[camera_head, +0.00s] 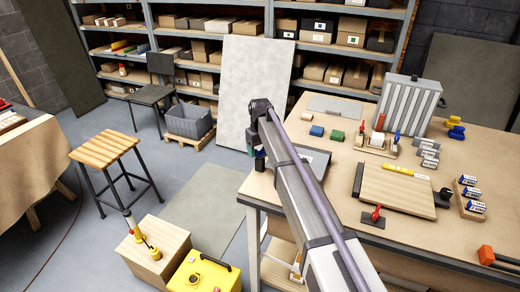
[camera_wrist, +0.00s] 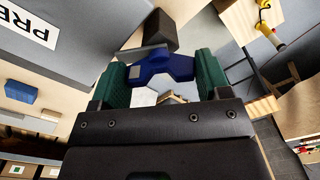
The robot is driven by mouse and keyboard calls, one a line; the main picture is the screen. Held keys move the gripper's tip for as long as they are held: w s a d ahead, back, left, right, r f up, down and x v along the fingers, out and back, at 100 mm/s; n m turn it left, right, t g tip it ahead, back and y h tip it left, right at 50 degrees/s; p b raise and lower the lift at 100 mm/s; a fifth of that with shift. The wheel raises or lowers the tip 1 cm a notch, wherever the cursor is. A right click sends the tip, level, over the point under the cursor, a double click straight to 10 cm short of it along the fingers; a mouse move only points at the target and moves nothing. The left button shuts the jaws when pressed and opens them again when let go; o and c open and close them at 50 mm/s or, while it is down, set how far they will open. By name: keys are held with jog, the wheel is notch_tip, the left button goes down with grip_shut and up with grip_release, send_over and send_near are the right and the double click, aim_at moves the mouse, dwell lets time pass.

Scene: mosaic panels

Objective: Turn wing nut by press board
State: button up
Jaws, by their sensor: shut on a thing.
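The blue wing nut (camera_wrist: 165,68) sits between the green finger pads of my gripper (camera_wrist: 160,76) in the wrist view. Both pads touch its wings and my gripper is shut on it. A dark block (camera_wrist: 172,30) lies just beyond the nut, and a thin grey piece crosses beside it. I cannot tell how the nut joins them. The grey press board (camera_wrist: 85,35) with a white label reading "PRE" is at upper left, its label cut off. In the head view my gripper (camera_head: 258,158) is at the table's left edge, beside the grey board (camera_head: 318,160); the nut there is small and partly hidden.
A ribbed grey case (camera_head: 408,104) stands behind. A stool (camera_head: 105,150) and a yellow box (camera_head: 204,275) are on the floor at left.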

aim_at(260, 149)
jog(key=n, duration=0.3)
jog(key=shift+n, duration=0.4)
jog(key=shift+s+n, duration=0.1)
jog(key=shift+n, duration=1.7)
jog(key=o, duration=0.9)
notch_tip(260, 149, up, 11)
jog(key=p, duration=1)
jog(key=shift+f+p, duration=0.1)
jog(key=shift+p, duration=0.3)
